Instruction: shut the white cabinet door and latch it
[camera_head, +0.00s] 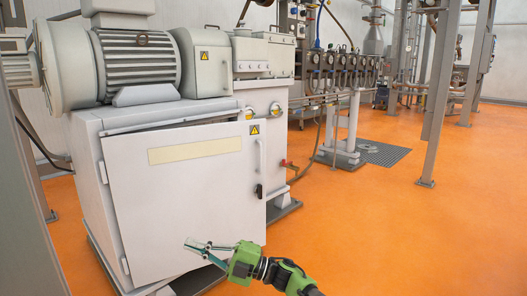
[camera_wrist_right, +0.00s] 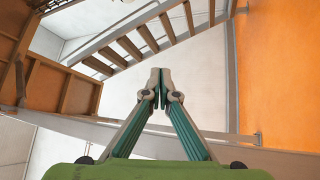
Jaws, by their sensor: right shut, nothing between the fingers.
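The white cabinet door (camera_head: 185,195) is on the front of the machine's base in the head view. It stands slightly ajar, with a thin dark gap along its top edge. Its hinges are on the left side. A pale vertical handle (camera_head: 261,155) and a small black latch (camera_head: 259,191) sit near its right edge. My right gripper (camera_head: 190,244) is in front of the lower part of the door, pointing left, with its fingers shut and empty. Whether it touches the door is unclear. The shut fingertips also show in the right wrist view (camera_wrist_right: 160,76). My left gripper is not in view.
A large grey motor (camera_head: 138,58) sits on top of the cabinet. Pipes and gauges (camera_head: 340,65) stand behind to the right. The orange floor (camera_head: 400,235) is clear at right. A steel post (camera_head: 438,100) stands farther right. Stairs (camera_wrist_right: 125,40) show in the wrist view.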

